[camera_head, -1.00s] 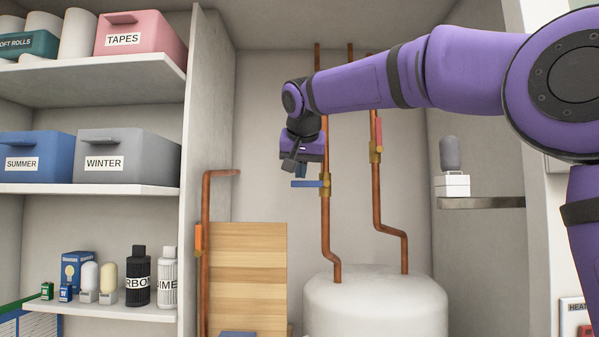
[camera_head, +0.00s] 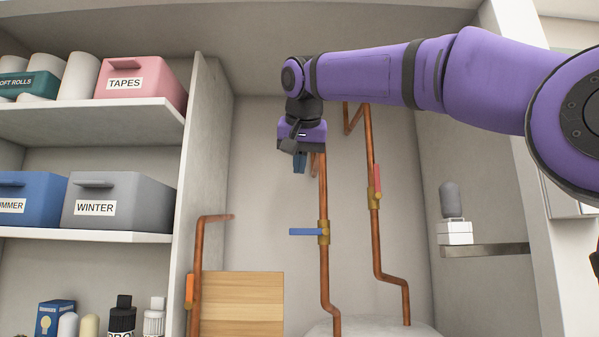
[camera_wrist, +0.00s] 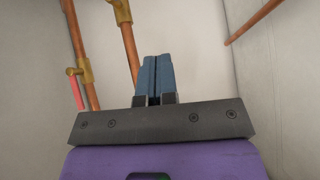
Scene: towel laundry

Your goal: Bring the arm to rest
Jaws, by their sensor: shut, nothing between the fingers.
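My purple arm (camera_head: 390,75) reaches in from the right of the head view. My gripper (camera_head: 299,168) hangs from its end with the fingers pointing down, in front of the cupboard's back wall. In the wrist view my gripper (camera_wrist: 156,62) shows its two blue fingers pressed together with nothing between them. In the head view the gripper is above the blue-handled valve (camera_head: 323,232) and apart from it.
Copper pipes (camera_head: 367,150) run up the back wall, one with a red valve handle (camera_head: 377,180). A white tank (camera_head: 370,328) stands below. Left shelves hold a pink TAPES box (camera_head: 145,80) and a grey WINTER box (camera_head: 120,200). A small shelf (camera_head: 485,250) is at right.

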